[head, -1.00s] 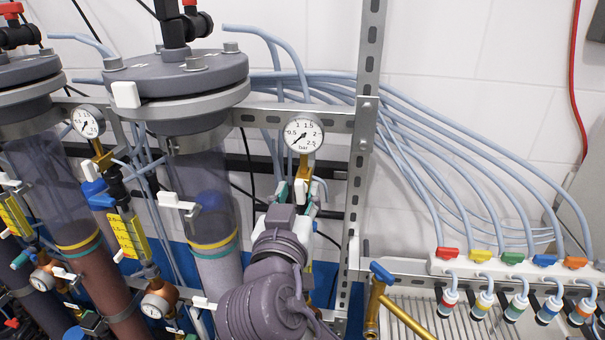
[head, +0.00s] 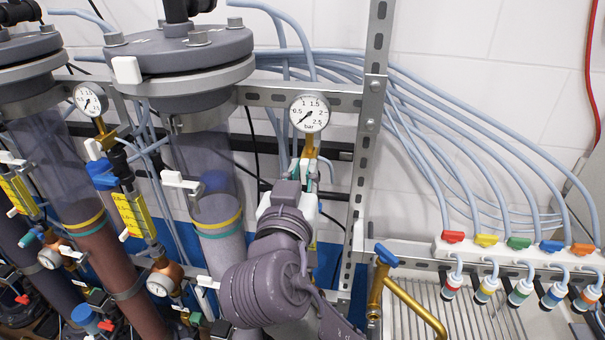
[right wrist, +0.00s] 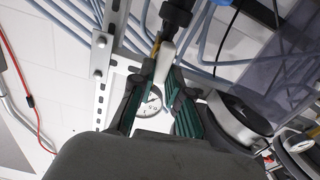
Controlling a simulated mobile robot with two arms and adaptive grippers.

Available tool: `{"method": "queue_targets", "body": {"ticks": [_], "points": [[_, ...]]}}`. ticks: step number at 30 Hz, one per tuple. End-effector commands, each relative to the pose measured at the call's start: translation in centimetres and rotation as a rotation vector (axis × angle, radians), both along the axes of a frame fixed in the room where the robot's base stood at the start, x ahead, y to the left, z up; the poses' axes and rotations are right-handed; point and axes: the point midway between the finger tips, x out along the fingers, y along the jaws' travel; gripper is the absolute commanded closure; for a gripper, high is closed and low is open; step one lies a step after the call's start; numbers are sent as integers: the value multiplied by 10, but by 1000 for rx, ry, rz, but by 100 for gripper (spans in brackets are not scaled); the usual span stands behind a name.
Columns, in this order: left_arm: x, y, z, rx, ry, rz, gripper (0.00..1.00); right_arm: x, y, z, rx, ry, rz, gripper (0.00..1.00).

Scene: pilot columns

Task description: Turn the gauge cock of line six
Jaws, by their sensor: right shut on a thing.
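A round pressure gauge (head: 310,113) marked in bar sits on a brass stem (head: 309,146) on the steel rail, right of the clear column (head: 216,176). My right gripper (head: 312,170) reaches up just below this gauge, its body hiding most of the fitting there. In the right wrist view, my right gripper (right wrist: 163,77) has its teal-padded fingers closed about a pale lever (right wrist: 165,62) beside the brass stem. The gauge dial (right wrist: 150,104) shows behind the fingers. I see no line number. My left gripper is not in view.
Another gauge (head: 90,99) and fitting stand at the left between the columns. A perforated steel upright (head: 369,130) is close right of my gripper. Blue tubes fan out to a white manifold (head: 590,256) with coloured taps. A brass tap (head: 379,285) stands front right.

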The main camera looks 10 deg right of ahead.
Motion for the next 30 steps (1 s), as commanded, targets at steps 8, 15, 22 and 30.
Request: {"method": "queue_targets", "body": {"ticks": [8,15,22,30], "points": [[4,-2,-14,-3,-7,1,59,0,-1,0,68,-30,-1,100],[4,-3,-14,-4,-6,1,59,0,-1,0,67,-29,-1,70],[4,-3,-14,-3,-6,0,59,0,-1,0,67,-29,-1,59],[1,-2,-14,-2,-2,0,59,0,-1,0,67,-29,-1,59]]}}
